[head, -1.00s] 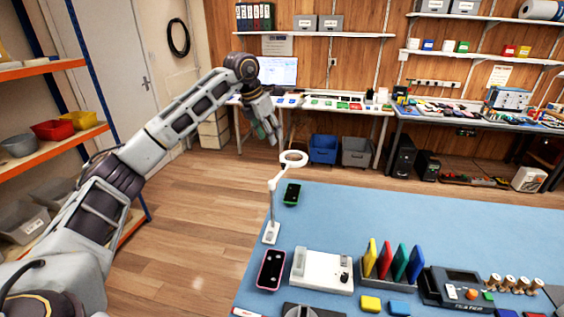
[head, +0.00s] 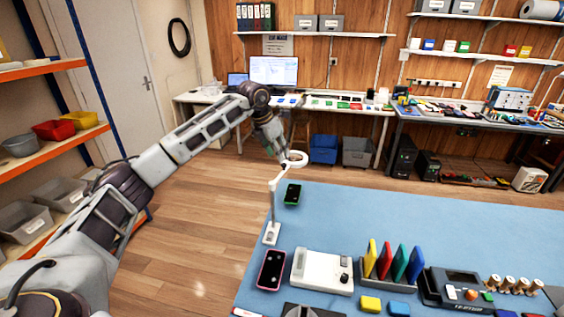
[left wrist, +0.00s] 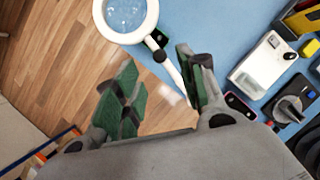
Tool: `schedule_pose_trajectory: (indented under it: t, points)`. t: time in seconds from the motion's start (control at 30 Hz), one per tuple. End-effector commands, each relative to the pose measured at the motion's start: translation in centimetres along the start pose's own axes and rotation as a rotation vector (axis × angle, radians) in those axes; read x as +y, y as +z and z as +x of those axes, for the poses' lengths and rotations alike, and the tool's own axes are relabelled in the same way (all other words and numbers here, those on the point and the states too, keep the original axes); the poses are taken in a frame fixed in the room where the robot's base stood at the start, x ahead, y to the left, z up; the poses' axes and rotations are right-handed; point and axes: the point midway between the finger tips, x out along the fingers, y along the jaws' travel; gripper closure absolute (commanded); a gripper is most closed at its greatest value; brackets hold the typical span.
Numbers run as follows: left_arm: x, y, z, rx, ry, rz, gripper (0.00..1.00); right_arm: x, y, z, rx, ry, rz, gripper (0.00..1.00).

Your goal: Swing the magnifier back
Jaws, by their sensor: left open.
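The magnifier has a white ring head (head: 294,159) on a thin white arm and a post standing on a white base (head: 271,233) at the left edge of the blue mat. Its head extends toward the far side, near a dark phone. My left gripper (head: 279,152) is open beside the ring, just left of it. In the left wrist view the magnifier's ring (left wrist: 126,16) lies beyond the open green-padded fingers (left wrist: 155,98), and its arm (left wrist: 174,72) runs close to the right finger. I cannot tell whether they touch. My right gripper is not in view.
A dark phone with green edges (head: 292,194) and a pink-edged phone (head: 271,269) lie on the blue mat (head: 430,220). A white device (head: 322,271), coloured upright cards (head: 393,262) and a tester (head: 455,287) stand nearer. The mat's far part is clear.

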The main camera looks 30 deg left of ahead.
Motion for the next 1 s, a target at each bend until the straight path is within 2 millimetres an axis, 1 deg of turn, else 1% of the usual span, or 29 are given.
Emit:
schedule_pose_trajectory:
  t: [0.03,0.2,0.43,0.6,0.87,0.9,1.0]
  points:
    - [-0.1,0.0,0.7,0.002,-0.001,0.0,0.59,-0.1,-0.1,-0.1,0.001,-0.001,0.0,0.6]
    - [0.0,0.0,2.9,0.001,-0.002,-0.001,0.59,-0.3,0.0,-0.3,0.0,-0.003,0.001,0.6]
    - [0.0,0.0,5.1,0.0,-0.001,-0.001,0.59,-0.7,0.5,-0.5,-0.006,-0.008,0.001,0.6]
    - [0.0,0.0,5.8,0.0,-0.001,0.0,0.59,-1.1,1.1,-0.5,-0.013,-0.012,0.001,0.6]
    - [0.0,0.0,5.8,0.0,0.0,0.0,0.59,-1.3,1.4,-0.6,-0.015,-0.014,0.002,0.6]
    - [0.0,0.0,5.8,0.0,0.0,-0.001,0.61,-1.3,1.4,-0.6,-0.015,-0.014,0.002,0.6]
    - [0.0,0.0,5.8,0.0,0.0,-0.001,0.74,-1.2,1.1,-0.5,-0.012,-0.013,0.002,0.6]
